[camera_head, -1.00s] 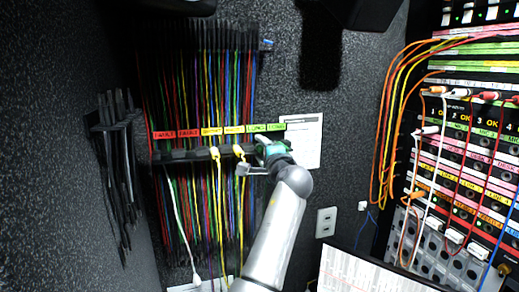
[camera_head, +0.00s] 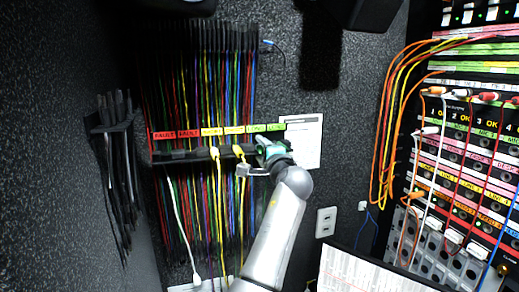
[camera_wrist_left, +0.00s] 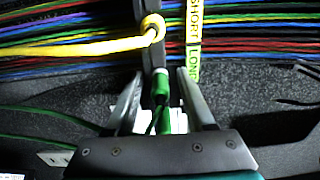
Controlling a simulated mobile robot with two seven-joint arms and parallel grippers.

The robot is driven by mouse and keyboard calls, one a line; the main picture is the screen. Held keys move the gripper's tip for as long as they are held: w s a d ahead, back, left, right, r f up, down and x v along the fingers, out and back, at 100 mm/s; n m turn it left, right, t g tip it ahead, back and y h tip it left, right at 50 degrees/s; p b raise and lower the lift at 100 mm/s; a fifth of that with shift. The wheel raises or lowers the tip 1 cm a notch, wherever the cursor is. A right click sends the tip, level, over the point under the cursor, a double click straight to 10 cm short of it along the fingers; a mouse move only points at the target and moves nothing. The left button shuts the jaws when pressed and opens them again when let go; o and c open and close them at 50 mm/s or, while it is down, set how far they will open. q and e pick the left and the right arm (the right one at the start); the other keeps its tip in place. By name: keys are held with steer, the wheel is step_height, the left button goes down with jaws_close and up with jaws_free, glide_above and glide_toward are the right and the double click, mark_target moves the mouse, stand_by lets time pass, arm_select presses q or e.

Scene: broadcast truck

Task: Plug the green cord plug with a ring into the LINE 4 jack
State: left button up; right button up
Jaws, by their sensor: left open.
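My left gripper (camera_head: 264,146) is at the right end of the cord rack (camera_head: 190,154) on the wall, by its green labels. In the left wrist view the same gripper (camera_wrist_left: 160,92) is open, with one finger on each side of a green plug (camera_wrist_left: 162,84). The plug sits at the dark rack bar, apart from the fingers as far as I can see. I cannot make out a ring on it. The jack panel (camera_head: 465,160) is at the right of the head view. My right gripper is not in view.
A yellow cord (camera_wrist_left: 80,47) hooks over the rack bar close to the left gripper. Many coloured cords hang in the rack. Orange and yellow cords (camera_head: 385,120) loop beside the jack panel. A white sheet (camera_head: 309,140) and a wall outlet (camera_head: 326,221) are right of my arm.

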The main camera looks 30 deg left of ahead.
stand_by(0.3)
arm_select(q)
steer(key=shift+r, duration=0.15)
steer(key=c, duration=0.8)
jaws_close()
steer(key=shift+r, duration=0.3)
steer(key=o, duration=0.6)
jaws_free()
steer(key=o, duration=0.9)
steer(key=shift+f, duration=0.4)
steer(key=shift+o, duration=0.2)
steer(key=shift+s+d, duration=0.1)
steer(key=b+v, duration=0.3)
steer(key=v, duration=1.2)
